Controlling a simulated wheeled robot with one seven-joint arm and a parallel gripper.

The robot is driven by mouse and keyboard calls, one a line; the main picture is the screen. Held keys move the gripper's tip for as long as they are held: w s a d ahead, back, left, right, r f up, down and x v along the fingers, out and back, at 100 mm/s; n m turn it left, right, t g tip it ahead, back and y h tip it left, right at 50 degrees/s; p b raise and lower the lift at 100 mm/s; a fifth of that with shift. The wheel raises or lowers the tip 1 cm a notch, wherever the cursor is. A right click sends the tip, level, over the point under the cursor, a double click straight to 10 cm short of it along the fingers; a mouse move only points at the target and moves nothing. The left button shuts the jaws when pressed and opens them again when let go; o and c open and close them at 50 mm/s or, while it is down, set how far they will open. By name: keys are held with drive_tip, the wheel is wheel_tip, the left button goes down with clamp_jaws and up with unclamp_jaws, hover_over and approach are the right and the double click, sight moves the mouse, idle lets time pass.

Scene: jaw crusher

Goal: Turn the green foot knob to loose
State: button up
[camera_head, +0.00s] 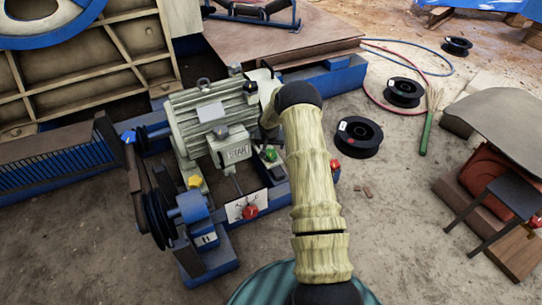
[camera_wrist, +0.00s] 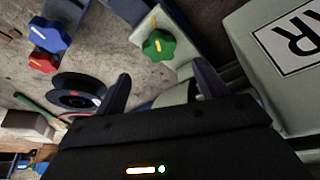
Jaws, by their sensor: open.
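The green foot knob (camera_head: 270,155) sits on the motor's foot, just left of my arm in the head view. In the wrist view the green knob (camera_wrist: 158,46) is lobed, with a pale pointer mark on it, on a pale plate. My gripper (camera_wrist: 161,80) is open and empty. Its two dark fingers are apart, and the knob shows between and beyond their tips, with no contact visible. In the head view my arm hides most of the gripper. The pale green motor (camera_head: 212,115) stands beside the knob.
The wrist view shows a blue knob (camera_wrist: 48,35) and another red knob (camera_wrist: 42,62). A black spool (camera_head: 358,137) lies on the floor right of my arm. The motor body is close to my gripper's right side.

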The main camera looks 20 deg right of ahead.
sight(271, 153)
drive_tip(key=b+x, duration=0.3)
drive_tip(key=x, duration=0.5)
drive_tip(key=shift+b, duration=0.4)
drive_tip(key=shift+a, duration=0.1)
drive_tip(key=shift+c, duration=0.2)
drive_tip(key=c, duration=0.9)
